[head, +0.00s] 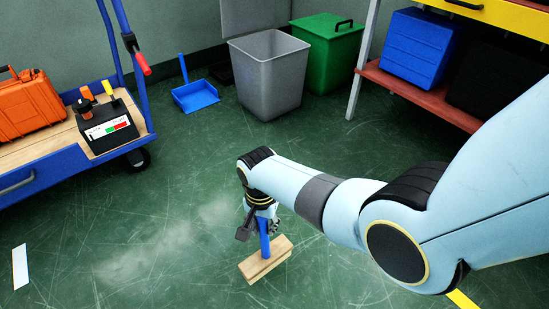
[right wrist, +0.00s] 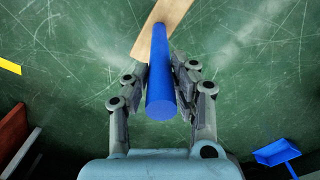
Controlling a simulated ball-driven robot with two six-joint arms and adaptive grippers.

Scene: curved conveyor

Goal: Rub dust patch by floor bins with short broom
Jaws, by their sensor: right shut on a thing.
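The short broom has a blue handle (head: 264,238) and a wooden head (head: 266,262). My right gripper (head: 260,225) is shut on the blue handle, with the head below it at the floor; I cannot tell if it touches. In the right wrist view the handle (right wrist: 160,75) stands between the two fingers (right wrist: 160,90), and the wooden head (right wrist: 165,22) shows beyond it. The pale dust patch (head: 165,245) lies on the green floor to the left of the broom head. A grey bin (head: 268,80) and a green lidded bin (head: 326,55) stand behind. My left gripper is not in view.
A blue dustpan (head: 195,96) lies by the back wall. A blue cart (head: 150,110) with an orange case (head: 28,103) and a black control box (head: 105,125) stands at left. A shelf with a blue crate (head: 420,48) stands at right. The floor around the dust is clear.

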